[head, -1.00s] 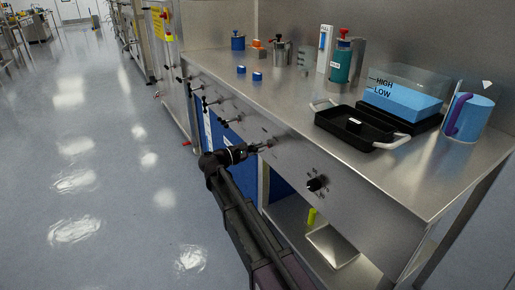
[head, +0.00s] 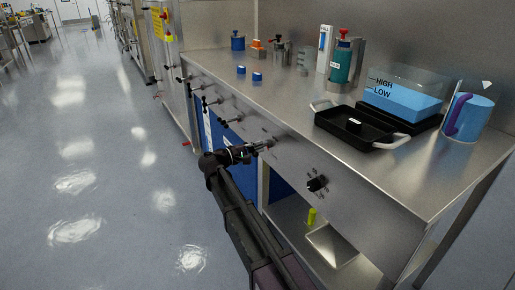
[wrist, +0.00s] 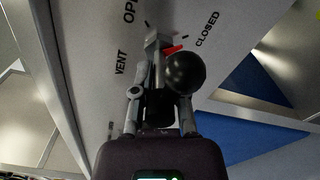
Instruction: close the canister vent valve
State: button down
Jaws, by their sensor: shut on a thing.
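The vent valve is on the front panel of the bench, with OPEN, VENT and CLOSED lettering around it in the wrist view. Its black ball knob (wrist: 184,73) is in front of my gripper (wrist: 162,58). A red pointer (wrist: 174,49) slants up and right, its tip close to the tick by CLOSED. My gripper is shut on the valve handle; the ball hides much of the right finger and the grip itself. In the head view my gripper (head: 262,146) meets the panel, and the handle is too small to make out.
Other valve handles (head: 208,101) stick out along the panel to the left, and a black dial (head: 317,184) sits to the right. The floor at left is clear.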

jog(key=c, duration=0.7)
grip_release()
jog(key=shift+o, duration=0.2)
jog(key=v, duration=1.2)
